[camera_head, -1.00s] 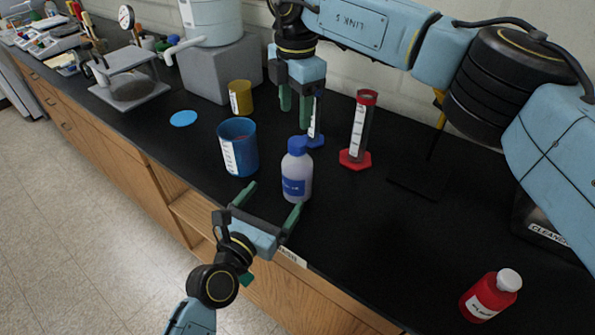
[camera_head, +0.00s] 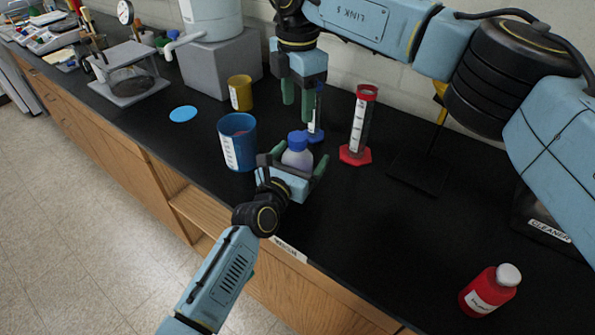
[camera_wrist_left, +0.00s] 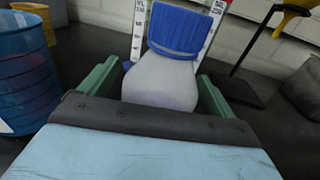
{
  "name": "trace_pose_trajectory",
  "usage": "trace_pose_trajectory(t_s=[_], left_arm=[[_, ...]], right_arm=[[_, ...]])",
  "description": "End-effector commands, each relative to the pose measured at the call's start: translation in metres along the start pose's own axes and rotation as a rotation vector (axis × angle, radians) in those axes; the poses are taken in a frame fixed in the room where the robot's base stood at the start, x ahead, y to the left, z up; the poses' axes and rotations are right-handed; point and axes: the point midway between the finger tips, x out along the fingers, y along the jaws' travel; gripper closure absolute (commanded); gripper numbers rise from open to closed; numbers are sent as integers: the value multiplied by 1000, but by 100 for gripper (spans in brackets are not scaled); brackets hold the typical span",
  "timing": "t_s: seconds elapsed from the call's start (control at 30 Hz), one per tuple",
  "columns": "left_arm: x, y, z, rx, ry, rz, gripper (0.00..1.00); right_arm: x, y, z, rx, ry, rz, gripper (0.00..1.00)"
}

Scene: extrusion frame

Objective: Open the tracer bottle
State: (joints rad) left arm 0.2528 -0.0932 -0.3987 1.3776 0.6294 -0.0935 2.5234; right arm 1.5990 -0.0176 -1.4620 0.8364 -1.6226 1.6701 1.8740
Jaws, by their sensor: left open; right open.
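The tracer bottle, taken to be the white bottle (camera_head: 297,158) with a blue cap (camera_head: 298,140), stands upright on the black bench, its cap on. My left gripper (camera_head: 294,166) is open at the bottle's front, with a green finger on each side of the body. In the left wrist view the bottle (camera_wrist_left: 160,85) and its ribbed cap (camera_wrist_left: 180,32) sit between the open fingers (camera_wrist_left: 157,92); contact cannot be told. The lower body and label are hidden by my gripper. My right gripper (camera_head: 297,108) is open, pointing down, above and behind the bottle.
A blue beaker (camera_head: 237,142) stands close left of the bottle. A blue-based cylinder (camera_head: 316,132) and a red-based cylinder (camera_head: 357,150) stand behind and right. A yellow cup (camera_head: 240,92) is behind. A red bottle (camera_head: 490,290) stands front right. The bench between is clear.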

Motion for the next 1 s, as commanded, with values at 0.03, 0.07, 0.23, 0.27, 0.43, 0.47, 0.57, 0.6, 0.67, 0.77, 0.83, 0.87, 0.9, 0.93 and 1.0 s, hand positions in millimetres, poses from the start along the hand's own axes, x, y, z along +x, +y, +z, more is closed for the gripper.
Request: trace_pose_trajectory(t_s=[0.03,0.07,0.23,0.27,0.43,0.47,0.57,0.6,0.67,0.77,0.83,0.87,0.9,0.93,1.0], left_arm=[[2,0,1,0,-1,0,11],[2,0,1,0,-1,0,11],[2,0,0,0,-1,0,11],[2,0,0,0,-1,0,11],[2,0,0,0,-1,0,29],[2,0,0,0,-1,0,33],[2,0,0,0,-1,0,46],[2,0,0,0,-1,0,51],[2,0,0,0,-1,0,59],[2,0,0,0,-1,0,72],[2,0,0,0,0,0,81],[2,0,0,0,0,0,85],[2,0,0,0,0,0,91],[2,0,0,0,0,0,94],[2,0,0,0,0,0,100]], right_arm=[[0,0,0,0,0,0,47],[0,0,0,0,0,0,47],[0,0,0,0,0,0,47],[0,0,0,0,0,0,47],[0,0,0,0,0,0,47],[0,0,0,0,0,0,47],[0,0,0,0,0,0,47],[0,0,0,0,0,0,47],[0,0,0,0,0,0,47],[0,0,0,0,0,0,47],[0,0,0,0,0,0,47],[0,0,0,2,0,0,47],[0,0,0,10,0,0,47],[0,0,0,21,0,0,47],[0,0,0,68,1,0,47]])
